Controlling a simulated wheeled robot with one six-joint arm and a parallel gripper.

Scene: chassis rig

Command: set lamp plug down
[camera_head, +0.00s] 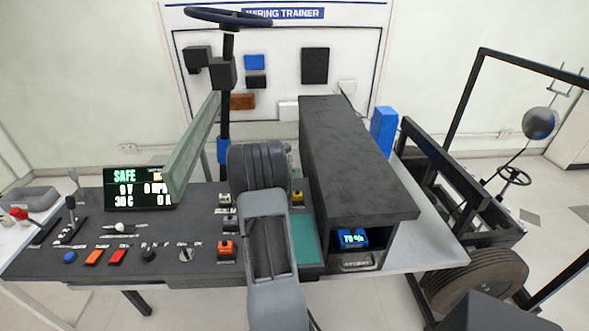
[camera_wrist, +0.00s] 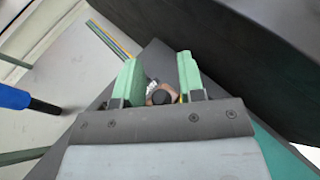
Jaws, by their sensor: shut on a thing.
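In the wrist view my gripper (camera_wrist: 160,72) has its two green fingers on either side of a small thing with a dark round end and brownish and silvery parts. This looks like the lamp plug (camera_wrist: 162,97), held between the fingers close to the palm. Its far side and any lead are hard to make out. In the head view my own arm hides the gripper and the plug, beside the long dark box and above the back of the dark panel.
A long dark box (camera_head: 352,150) stands close to the right of my arm. The steering column (camera_head: 224,110) and a slanted grey-green beam (camera_head: 192,150) rise on the left. Switches and a lit display (camera_head: 140,188) crowd the dark panel. A teal mat (camera_head: 306,240) lies between arm and box.

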